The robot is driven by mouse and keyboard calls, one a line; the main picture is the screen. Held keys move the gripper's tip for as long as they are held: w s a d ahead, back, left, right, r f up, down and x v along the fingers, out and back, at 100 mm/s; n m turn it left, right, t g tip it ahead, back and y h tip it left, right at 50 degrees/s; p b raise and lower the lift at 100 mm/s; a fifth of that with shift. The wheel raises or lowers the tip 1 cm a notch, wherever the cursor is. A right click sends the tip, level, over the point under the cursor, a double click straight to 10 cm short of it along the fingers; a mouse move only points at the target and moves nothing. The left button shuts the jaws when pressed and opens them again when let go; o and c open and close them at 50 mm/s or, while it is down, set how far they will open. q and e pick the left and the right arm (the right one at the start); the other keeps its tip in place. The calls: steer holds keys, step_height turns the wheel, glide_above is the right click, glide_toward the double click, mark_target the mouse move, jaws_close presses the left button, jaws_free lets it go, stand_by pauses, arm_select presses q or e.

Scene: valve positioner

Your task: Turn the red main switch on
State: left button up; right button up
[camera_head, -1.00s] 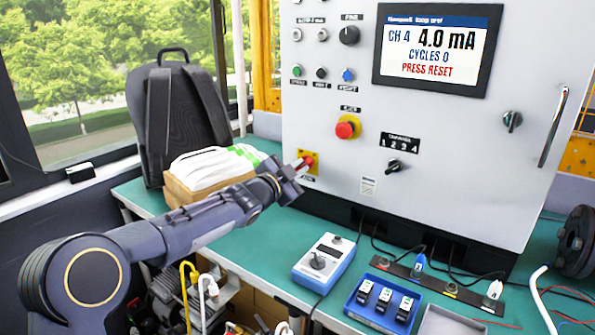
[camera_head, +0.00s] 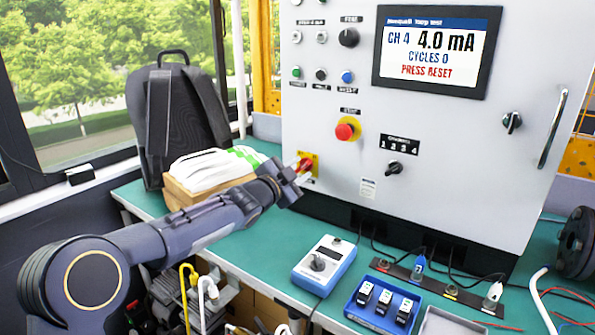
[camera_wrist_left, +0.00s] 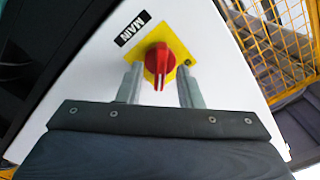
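The red main switch is a red rotary knob on a yellow plate, low on the left of the white cabinet front, and it shows in the head view (camera_head: 303,165). In the left wrist view the red main switch (camera_wrist_left: 160,62) sits under a "MAIN" label, with its grip ridge pointing toward my gripper. My left gripper (camera_wrist_left: 160,88) is open, its two grey fingers on either side of the knob's line. I cannot tell whether they touch the knob. In the head view my left gripper (camera_head: 299,176) is right at the switch and partly covers it. My right gripper is not in view.
A red emergency button (camera_head: 345,130) and a black selector (camera_head: 395,168) are to the right on the cabinet. The screen (camera_head: 437,50) reads "PRESS RESET". A blue-white device (camera_head: 324,262) lies on the bench.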

arm_select(q)
steer(key=v, duration=0.7)
steer(key=shift+s+a+b, duration=0.25)
steer(key=shift+s+b, duration=0.1)
steer(key=shift+b, duration=0.1)
